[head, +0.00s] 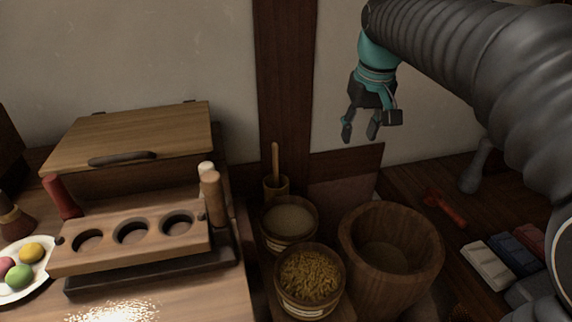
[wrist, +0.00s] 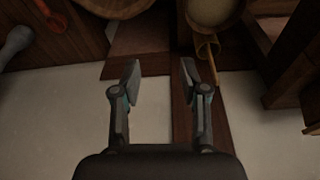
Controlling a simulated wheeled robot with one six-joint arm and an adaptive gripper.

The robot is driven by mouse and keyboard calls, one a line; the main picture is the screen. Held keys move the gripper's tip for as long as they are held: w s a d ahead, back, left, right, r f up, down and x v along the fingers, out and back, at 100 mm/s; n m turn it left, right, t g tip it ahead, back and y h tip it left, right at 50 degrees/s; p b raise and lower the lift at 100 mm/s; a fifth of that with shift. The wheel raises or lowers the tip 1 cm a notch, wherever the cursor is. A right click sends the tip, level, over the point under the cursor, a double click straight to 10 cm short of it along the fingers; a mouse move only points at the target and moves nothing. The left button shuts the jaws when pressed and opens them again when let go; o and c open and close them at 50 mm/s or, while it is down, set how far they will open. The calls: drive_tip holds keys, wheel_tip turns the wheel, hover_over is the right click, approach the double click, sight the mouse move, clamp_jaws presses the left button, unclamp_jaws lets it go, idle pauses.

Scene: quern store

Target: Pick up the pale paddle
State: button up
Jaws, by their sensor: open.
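A pale wooden stick, likely the paddle's handle (head: 275,158), stands upright in a small wooden cup (head: 277,187) by the dark post. Its lower end is hidden in the cup.
A bowl of pale grain (head: 290,220), a tub of yellow pieces (head: 309,280) and a large wooden mortar (head: 430,245) crowd near the cup. A holed wooden rack (head: 190,238) and lidded box (head: 135,135) stand left. A grey pestle (head: 477,168) and red tool (head: 445,205) are right.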

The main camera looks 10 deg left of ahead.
drive_tip(key=w+a+n+g+p, duration=0.1)
drive_tip(key=w+a+n+p, duration=0.15)
drive_tip(key=w+a, duration=0.7)
drive_tip(key=n+g+p, duration=0.2)
drive_tip(key=p, duration=0.1)
hover_over(275, 153)
drive_tip(key=w, duration=0.1)
wheel_tip(275, 153, down, 4)
drive_tip(key=shift+w+a+m+h, duration=0.2)
drive_tip(key=shift+m+h, duration=0.05)
drive_tip(key=shift+h, duration=0.05)
wheel_tip(275, 153, down, 8)
drive_tip(key=b, duration=0.3)
drive_tip(key=shift+f, duration=0.2)
drive_tip(key=shift+s+d+f+b, duration=0.15)
drive_tip(key=shift+f+b, duration=0.2)
drive_tip(key=shift+f, duration=1.05)
drive_tip(key=shift+s+f+b, duration=0.1)
drive_tip(key=shift+f+b, duration=0.2)
drive_tip(key=shift+f, duration=1.1)
clamp_jaws()
